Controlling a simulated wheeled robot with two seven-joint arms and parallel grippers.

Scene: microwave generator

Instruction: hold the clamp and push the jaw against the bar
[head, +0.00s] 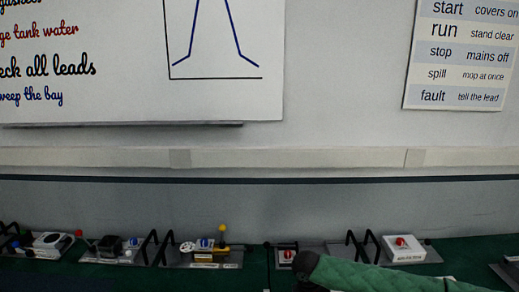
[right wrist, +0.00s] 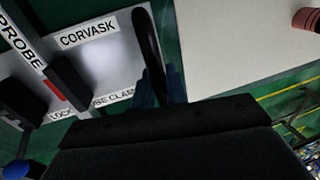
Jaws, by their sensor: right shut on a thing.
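In the right wrist view my right gripper (right wrist: 160,90) is shut on a black curved handle (right wrist: 147,40) that stands up from a grey plate. The plate (right wrist: 98,58) carries a "CORVASK" label and a partly hidden label ending in "CLAM". A black block (right wrist: 68,82) with a red patch beside it sits on the plate, near a white strip (right wrist: 22,45) marked "PROBE". I cannot tell which part is the jaw or the bar. In the head view my green-sleeved right arm comes in from the lower right; its fingertips do not show. My left gripper is not in view.
One holds a white box with a red button (head: 402,248); another has a yellow-knobbed device (head: 222,240). A wall with posted boards (head: 225,100) stands behind. A pale surface (right wrist: 240,50) lies right of the handle.

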